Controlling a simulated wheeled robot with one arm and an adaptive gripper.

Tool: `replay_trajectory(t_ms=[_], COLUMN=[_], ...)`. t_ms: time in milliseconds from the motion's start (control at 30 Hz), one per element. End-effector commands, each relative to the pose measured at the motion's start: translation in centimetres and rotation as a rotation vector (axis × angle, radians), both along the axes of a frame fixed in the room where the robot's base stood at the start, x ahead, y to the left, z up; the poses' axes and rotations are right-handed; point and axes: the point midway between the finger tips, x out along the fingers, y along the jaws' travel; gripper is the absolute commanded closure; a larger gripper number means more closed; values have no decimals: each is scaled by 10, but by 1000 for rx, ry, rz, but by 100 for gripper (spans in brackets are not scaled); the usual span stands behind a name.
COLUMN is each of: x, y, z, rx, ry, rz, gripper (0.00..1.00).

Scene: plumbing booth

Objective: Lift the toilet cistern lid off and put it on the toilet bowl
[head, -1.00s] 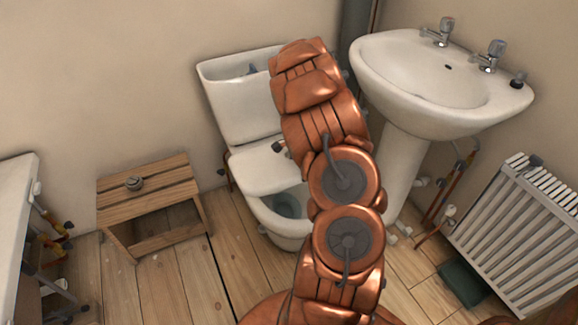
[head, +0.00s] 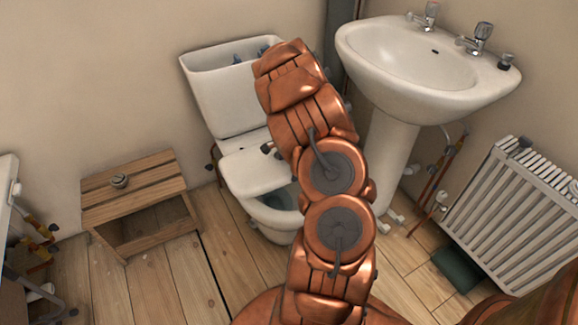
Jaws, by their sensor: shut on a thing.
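The toilet cistern (head: 226,103) stands against the wall with its top open, and dark fittings show inside. A white slab, which looks like the cistern lid (head: 252,173), is across the rear of the toilet bowl (head: 268,219). Part of the bowl's opening shows in front of it. I cannot tell whether the slab rests fully on the rim. My arm stands between the camera and the toilet and hides the slab's right side. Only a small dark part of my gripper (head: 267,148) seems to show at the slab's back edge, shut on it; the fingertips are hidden.
A pedestal basin (head: 420,75) stands close on the right of the toilet, with a radiator (head: 520,220) further right. A low wooden stool (head: 135,200) stands on the left. Bare floorboards (head: 180,285) lie between stool and toilet.

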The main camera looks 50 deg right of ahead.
Motion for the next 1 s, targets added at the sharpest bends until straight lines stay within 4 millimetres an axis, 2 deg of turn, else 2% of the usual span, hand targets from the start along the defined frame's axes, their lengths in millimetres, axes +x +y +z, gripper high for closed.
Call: replay_trajectory(t_ms=[700, 1000], x=[1, 1], y=[-1, -1], z=[-43, -48], rx=[-3, -3], ry=[-4, -3], rz=[-2, 0], gripper=[87, 87])
